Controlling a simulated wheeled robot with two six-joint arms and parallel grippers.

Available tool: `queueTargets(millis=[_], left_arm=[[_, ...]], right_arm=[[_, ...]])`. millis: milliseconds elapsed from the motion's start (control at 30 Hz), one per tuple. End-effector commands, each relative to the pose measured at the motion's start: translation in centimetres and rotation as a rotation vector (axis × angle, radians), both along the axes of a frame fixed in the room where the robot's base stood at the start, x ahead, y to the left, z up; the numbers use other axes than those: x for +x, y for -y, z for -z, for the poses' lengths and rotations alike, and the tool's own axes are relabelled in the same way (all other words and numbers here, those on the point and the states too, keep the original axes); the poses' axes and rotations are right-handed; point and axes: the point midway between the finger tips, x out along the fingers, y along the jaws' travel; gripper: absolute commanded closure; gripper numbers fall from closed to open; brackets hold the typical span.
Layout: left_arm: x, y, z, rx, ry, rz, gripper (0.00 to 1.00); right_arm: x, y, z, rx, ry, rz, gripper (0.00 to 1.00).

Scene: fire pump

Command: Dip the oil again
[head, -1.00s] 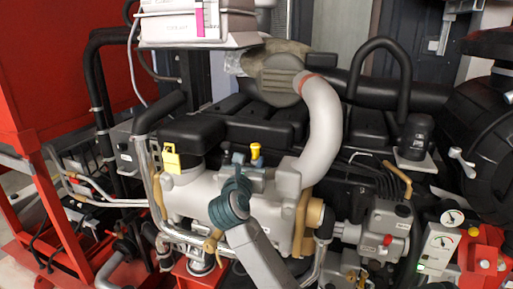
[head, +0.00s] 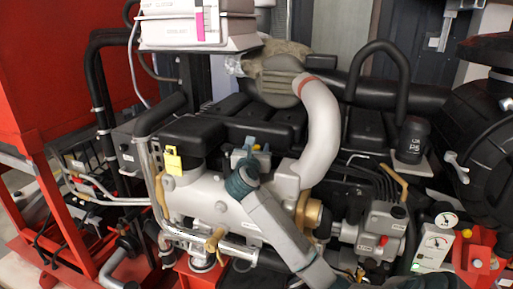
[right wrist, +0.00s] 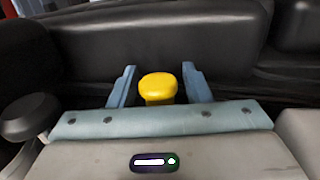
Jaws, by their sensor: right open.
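The yellow dipstick handle (head: 257,147) sits at the middle of the engine, mostly hidden by my right gripper in the head view. In the right wrist view, its rounded yellow top (right wrist: 158,86) stands between the two blue fingers. A gap shows on each side of it, so the fingers do not touch it. My right gripper (head: 250,152) is open around the handle; its fingertips (right wrist: 158,68) also show in the right wrist view. The dipstick's shaft is hidden. My left gripper is in neither view.
A thick grey pipe (head: 322,120) curves down just right of the gripper. A black box-shaped part with a yellow tag (head: 172,160) is to the left. Black engine covers (head: 262,131) lie behind.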

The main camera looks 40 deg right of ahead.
Motion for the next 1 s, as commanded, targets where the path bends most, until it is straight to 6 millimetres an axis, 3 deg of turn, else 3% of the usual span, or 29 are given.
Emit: queueTargets(millis=[133, 367, 533, 667, 1000], left_arm=[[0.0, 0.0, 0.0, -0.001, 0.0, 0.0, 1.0], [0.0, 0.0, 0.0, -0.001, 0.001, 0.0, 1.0], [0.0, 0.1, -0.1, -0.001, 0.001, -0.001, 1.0], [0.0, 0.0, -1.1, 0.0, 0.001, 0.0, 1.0], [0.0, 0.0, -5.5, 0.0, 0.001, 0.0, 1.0]], right_arm=[[0.0, 0.0, 0.0, 0.0, 0.0, 0.0, 0.56], [0.0, 0.0, 0.0, 0.0, 0.0, 0.0, 1.0], [0.0, -0.1, -0.2, 0.0, 0.0, 0.0, 1.0], [0.0, -0.1, -1.5, -0.001, 0.001, 0.0, 1.0], [0.0, -0.1, -8.2, 0.0, 0.003, -0.001, 1.0]])
